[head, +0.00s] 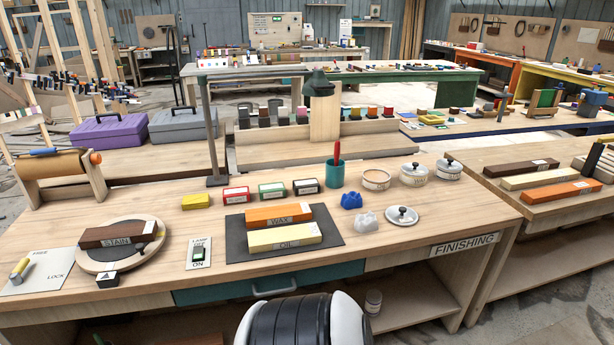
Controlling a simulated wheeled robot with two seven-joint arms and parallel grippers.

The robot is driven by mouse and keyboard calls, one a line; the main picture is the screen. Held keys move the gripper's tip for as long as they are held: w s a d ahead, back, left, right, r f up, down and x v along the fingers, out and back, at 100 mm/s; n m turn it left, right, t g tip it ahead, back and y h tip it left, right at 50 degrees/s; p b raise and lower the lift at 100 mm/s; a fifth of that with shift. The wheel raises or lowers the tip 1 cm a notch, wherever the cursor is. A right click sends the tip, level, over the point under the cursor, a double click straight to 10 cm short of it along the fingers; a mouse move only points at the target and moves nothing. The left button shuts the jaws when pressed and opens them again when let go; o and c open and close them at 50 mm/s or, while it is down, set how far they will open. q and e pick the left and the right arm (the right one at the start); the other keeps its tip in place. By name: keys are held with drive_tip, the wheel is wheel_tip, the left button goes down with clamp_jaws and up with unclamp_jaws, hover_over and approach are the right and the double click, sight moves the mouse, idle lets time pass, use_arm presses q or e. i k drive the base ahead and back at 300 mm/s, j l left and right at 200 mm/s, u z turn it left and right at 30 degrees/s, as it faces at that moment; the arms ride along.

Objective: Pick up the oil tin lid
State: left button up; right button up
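A round, pale lid with a dark knob (402,216) lies flat on the finishing bench, right of the dark mat. Behind it stand an open tin (376,180) and two tins with dark-knobbed lids on them, a middle tin (414,176) and a right tin (448,170). The lettering on the tins is too small to read, so I cannot tell which is the oil tin or which lid is its own. Neither of my grippers is in view.
A yellow block marked OIL (284,237) and an orange block marked WAX (278,214) lie on the dark mat (237,246). A teal cup (335,175), blue piece (351,200) and white piece (367,221) stand near the lids. The bench's front right is clear.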

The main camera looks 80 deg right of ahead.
sight(401, 216)
drive_tip(key=z, duration=3.2)
drive_tip(key=i+j, duration=0.05)
